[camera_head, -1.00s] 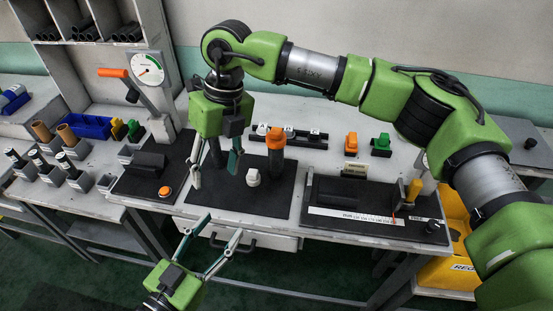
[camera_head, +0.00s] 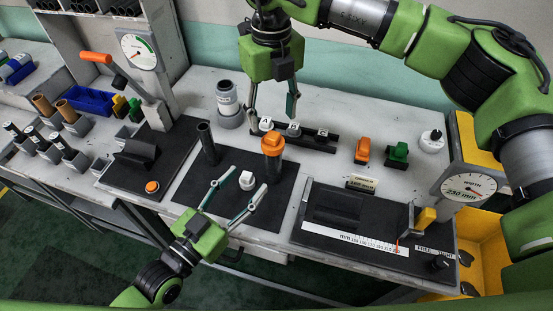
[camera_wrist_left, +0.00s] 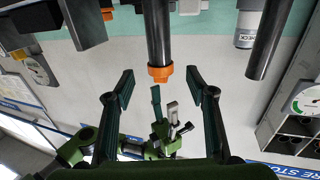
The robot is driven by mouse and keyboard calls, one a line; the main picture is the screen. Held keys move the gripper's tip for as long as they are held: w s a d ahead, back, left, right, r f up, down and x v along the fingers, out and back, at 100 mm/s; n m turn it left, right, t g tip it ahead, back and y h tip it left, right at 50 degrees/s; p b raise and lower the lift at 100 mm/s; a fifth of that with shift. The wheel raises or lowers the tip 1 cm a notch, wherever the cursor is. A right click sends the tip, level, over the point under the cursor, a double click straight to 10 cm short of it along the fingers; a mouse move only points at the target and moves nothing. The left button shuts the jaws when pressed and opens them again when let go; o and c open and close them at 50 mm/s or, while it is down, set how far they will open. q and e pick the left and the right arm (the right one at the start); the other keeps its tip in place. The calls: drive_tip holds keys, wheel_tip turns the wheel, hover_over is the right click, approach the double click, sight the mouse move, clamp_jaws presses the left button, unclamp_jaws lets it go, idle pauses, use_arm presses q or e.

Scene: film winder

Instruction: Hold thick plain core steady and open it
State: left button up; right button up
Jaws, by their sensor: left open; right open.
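A plain dark tube (camera_head: 209,144) stands upright on the black mat (camera_head: 186,194). Right of it stands a thicker dark post with an orange top (camera_head: 272,146). I cannot tell for sure which is the thick plain core. In the left wrist view the orange-topped post (camera_wrist_left: 158,40) shows beyond the open fingers (camera_wrist_left: 161,92), and the plain tube (camera_wrist_left: 268,42) is to the right. My right gripper (camera_head: 272,114) is open and empty, further back.
A lettered block rack (camera_head: 318,138) is below my right gripper. A grey labelled cylinder (camera_head: 228,104) stands behind the tube. Orange (camera_head: 362,150) and green (camera_head: 397,153) switches and a ruler station (camera_head: 350,242) are to the right. A lever with a dial (camera_head: 139,51) is left.

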sight(267, 158)
use_arm(q)
drive_tip(key=x, duration=1.2)
drive_tip(key=shift+a, duration=0.1)
